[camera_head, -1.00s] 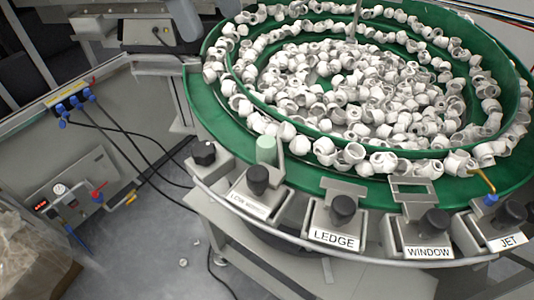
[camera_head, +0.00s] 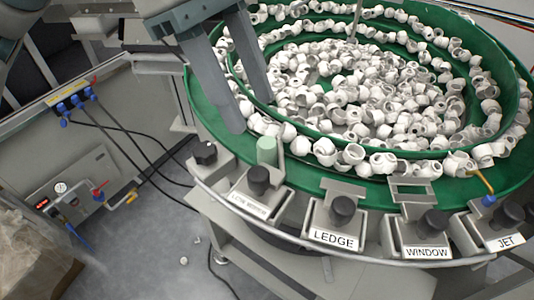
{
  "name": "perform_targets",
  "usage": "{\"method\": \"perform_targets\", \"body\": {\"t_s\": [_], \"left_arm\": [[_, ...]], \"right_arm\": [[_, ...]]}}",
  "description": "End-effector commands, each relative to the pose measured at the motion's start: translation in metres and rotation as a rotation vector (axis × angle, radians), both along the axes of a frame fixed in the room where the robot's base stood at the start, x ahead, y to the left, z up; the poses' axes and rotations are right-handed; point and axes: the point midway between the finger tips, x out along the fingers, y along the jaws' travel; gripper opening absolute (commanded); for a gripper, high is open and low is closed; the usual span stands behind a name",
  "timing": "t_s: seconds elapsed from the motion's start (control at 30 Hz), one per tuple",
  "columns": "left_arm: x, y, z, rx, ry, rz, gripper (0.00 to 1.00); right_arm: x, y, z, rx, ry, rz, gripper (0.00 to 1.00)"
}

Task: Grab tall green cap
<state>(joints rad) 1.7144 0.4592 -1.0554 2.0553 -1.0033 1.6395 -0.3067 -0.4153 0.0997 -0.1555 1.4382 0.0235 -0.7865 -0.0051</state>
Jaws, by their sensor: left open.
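The tall green cap (camera_head: 267,150) is a pale green upright cylinder near the front left rim of the green bowl, behind the first labelled station. My left gripper (camera_head: 253,115) comes in from the top left, with its two grey fingers apart and pointing down. The fingertips are above and behind the cap in the picture, one to its upper left and one just above it. Nothing is between the fingers, and they look apart from the cap. My right gripper does not show.
The green bowl (camera_head: 212,132) holds many white fittings. Stations with black knobs line its front rim, including LEDGE (camera_head: 333,240), WINDOW (camera_head: 428,252) and JET (camera_head: 507,242). A black knob (camera_head: 204,152) stands left of the cap. A cardboard box (camera_head: 35,255) is at lower left.

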Motion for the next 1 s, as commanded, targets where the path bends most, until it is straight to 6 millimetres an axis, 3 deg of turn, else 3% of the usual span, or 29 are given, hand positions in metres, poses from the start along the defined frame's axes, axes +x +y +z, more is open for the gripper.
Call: {"method": "perform_targets", "body": {"t_s": [0.27,0.7,1.0], "left_arm": [[-0.001,-0.001,-0.004,0.0,0.0,-0.001,0.44],[-0.011,-0.018,-0.05,0.0,0.001,0.0,0.44],[-0.012,-0.019,-0.053,0.0,0.0,0.0,0.44]], "right_arm": [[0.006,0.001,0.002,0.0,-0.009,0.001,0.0],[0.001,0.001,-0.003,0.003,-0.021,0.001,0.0],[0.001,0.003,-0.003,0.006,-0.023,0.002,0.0]]}}
